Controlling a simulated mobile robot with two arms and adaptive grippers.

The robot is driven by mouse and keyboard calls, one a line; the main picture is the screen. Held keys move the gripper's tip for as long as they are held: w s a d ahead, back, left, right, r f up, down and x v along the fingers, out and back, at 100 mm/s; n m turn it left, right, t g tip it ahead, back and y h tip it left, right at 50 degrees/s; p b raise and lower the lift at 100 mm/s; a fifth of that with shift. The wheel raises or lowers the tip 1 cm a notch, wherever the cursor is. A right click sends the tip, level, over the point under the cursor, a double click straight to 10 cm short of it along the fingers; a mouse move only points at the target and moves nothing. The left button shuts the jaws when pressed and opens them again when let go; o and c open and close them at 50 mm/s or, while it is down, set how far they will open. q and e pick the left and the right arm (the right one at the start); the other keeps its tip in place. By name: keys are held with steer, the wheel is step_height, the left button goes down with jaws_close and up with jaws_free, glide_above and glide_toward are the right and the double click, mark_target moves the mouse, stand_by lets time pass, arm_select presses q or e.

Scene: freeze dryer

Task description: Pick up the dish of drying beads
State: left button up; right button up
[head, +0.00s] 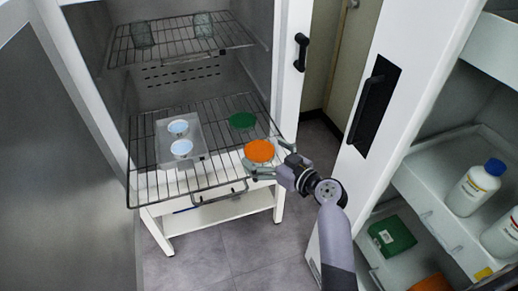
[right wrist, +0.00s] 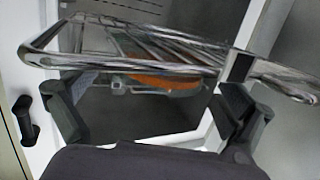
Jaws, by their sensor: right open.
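An orange round dish (head: 259,151) is at the front right of the lower wire rack (head: 190,191). A green round dish (head: 242,120) sits just behind it. I cannot tell from its surface alone which holds beads. My right gripper (head: 266,158) is open at the rack's front right, its fingers spread either side of the orange dish in the head view. In the right wrist view the orange dish (right wrist: 165,82) shows partly behind the rack's bars, between the open fingers (right wrist: 152,108). Contact cannot be told. My left gripper is not in view.
A clear tray with two pale blue round dishes (head: 182,147) lies left on the lower rack. Two glass beakers (head: 204,25) stand on the upper rack. The open door (head: 385,100) is on the right, beside shelves with white bottles (head: 473,187) and a green box (head: 391,236).

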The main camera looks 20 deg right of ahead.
mark_target(265, 153)
steer(key=shift+c, duration=0.3)
steer(key=c, duration=1.2)
steer(key=shift+r, duration=0.1)
steer(key=shift+c, duration=0.2)
step_height(265, 153, up, 20)
steer(key=p, duration=0.1)
steer(key=s+f+m+h, duration=0.2)
steer(key=s+f+h, duration=0.1)
steer(key=s+f, duration=0.4)
steer(key=s+f+m+t+h, duration=0.1)
steer(key=s+f+m+h, duration=0.1)
steer(key=s+f, duration=0.5)
steer(key=s+h, duration=0.1)
steer(key=s, duration=0.5)
steer(key=shift+s+d+m+t+h, duration=0.25)
steer(key=shift+d+m+t+h, duration=0.05)
steer(key=shift+d+m, duration=0.1)
